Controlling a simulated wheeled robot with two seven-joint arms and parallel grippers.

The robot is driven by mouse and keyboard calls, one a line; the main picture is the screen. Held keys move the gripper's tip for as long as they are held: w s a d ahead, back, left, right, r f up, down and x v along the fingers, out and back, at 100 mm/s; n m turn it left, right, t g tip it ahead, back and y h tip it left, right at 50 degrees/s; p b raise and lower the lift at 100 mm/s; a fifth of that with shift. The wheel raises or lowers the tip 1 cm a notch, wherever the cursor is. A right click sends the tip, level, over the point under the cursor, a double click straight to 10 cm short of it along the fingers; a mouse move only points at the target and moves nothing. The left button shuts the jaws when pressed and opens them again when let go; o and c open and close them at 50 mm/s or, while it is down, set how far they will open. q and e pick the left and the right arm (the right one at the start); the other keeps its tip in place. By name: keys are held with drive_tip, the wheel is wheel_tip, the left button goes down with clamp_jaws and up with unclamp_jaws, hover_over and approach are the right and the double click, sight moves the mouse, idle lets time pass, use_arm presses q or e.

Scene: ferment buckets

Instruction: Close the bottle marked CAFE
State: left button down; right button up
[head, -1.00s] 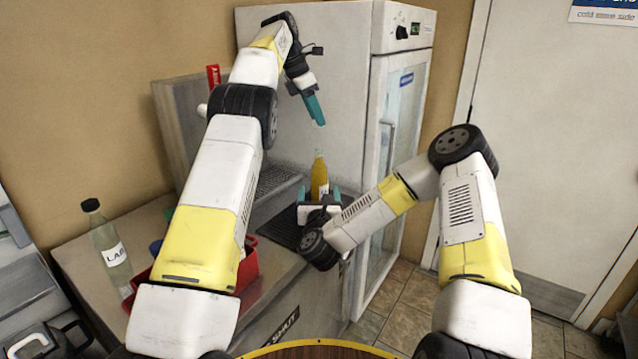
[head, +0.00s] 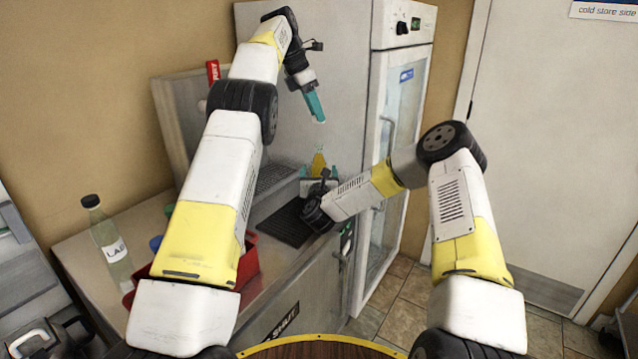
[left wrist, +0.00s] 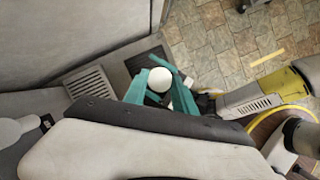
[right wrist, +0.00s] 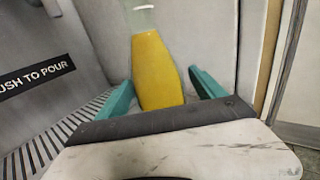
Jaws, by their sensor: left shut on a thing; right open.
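A bottle with yellow-orange contents (right wrist: 160,70) stands upright between the two teal fingers of my right gripper (right wrist: 163,92), with gaps on both sides. In the head view the bottle (head: 318,162) shows only its upper part behind my right gripper (head: 318,176). Its label is out of sight, so I cannot read CAFE. My right gripper is open. My left gripper (head: 315,104) is above the bottle, fingers pointing down. In the left wrist view a round white thing, likely a cap (left wrist: 153,79), shows between the left gripper's fingers (left wrist: 158,90).
A bottle marked LAB (head: 112,250) stands at the left on the counter (head: 80,250). A red bin (head: 248,262) is partly behind my left arm. A dark grate (head: 285,226) lies before the bottle. A tall fridge (head: 395,120) stands to the right.

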drive_tip(key=shift+w, duration=0.4)
clamp_jaws()
